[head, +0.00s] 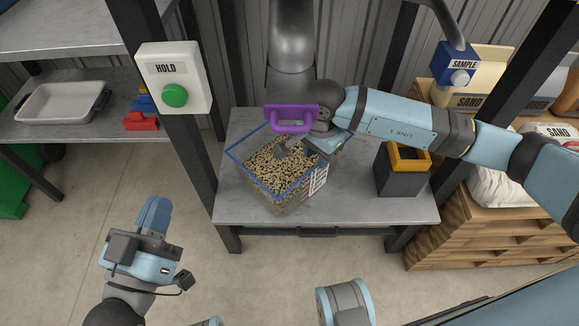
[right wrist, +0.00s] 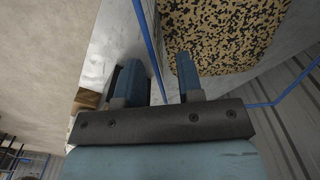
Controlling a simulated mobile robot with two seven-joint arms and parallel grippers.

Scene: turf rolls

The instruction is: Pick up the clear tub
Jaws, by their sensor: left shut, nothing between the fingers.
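The clear tub (head: 283,200) stands on a grey metal table, with a blue rim and a speckled black-and-tan fill (head: 270,170). Its fill also shows in the right wrist view (right wrist: 222,35). My right gripper (head: 322,148) is at the tub's right rim. In the right wrist view its two fingers (right wrist: 160,78) are apart, and the blue rim passes between them in the picture; contact cannot be told. My left gripper (head: 153,214) is shut and empty, low on the left over the floor, away from the tub.
A purple handle (head: 292,118) sits just above the tub's back edge, below a grey chute (head: 292,45). A dark bin with a yellow rim (head: 402,175) stands right on the table (head: 350,208). A post with a HOLD button (head: 175,95) stands left. Wooden boxes (head: 490,235) stand right.

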